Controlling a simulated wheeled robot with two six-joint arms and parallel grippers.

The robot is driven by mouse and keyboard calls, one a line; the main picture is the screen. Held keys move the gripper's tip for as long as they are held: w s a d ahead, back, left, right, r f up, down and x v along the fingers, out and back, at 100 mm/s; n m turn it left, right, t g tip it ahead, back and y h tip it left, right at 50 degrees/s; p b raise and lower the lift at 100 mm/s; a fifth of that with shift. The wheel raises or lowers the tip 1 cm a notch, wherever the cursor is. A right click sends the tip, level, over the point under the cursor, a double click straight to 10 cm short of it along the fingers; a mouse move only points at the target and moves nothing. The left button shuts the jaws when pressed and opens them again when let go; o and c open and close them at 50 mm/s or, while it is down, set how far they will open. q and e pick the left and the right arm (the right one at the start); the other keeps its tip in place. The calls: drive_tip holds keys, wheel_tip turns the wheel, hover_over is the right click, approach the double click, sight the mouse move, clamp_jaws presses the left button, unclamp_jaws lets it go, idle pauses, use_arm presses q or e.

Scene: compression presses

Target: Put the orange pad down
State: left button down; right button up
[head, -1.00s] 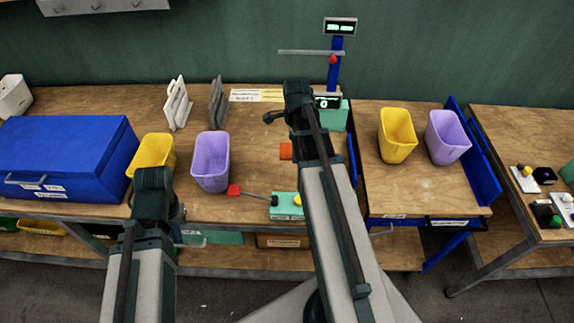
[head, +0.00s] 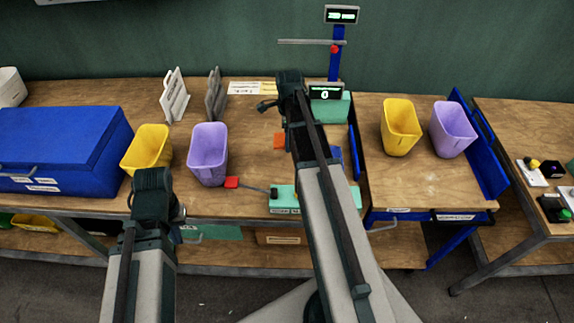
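The orange pad (head: 280,140) lies on the wooden bench in the head view, just left of my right forearm, which may cover part of it. My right gripper (head: 267,105) is at the far end of that arm, above and beyond the pad in the picture; its fingers are mostly hidden by the wrist. My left gripper (head: 180,213) is low at the left, in front of the bench's front edge, largely hidden behind its wrist. I cannot see whether either gripper is open or shut.
A teal press base (head: 283,199) with a red-ended lever (head: 232,183) sits near the front edge. A purple bin (head: 208,155), yellow bin (head: 147,150) and blue box (head: 66,150) stand left. Another yellow bin (head: 400,128) and purple bin (head: 453,129) stand right. A display post (head: 337,60) rises behind.

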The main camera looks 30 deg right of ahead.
sight(288, 163)
drive_tip(key=shift+f+b, duration=5.1)
drive_tip(key=shift+r, duration=0.1)
drive_tip(key=o, duration=1.4)
wheel_tip(288, 163, up, 12)
drive_tip(key=p, duration=1.2)
drive_tip(key=shift+r, duration=0.1)
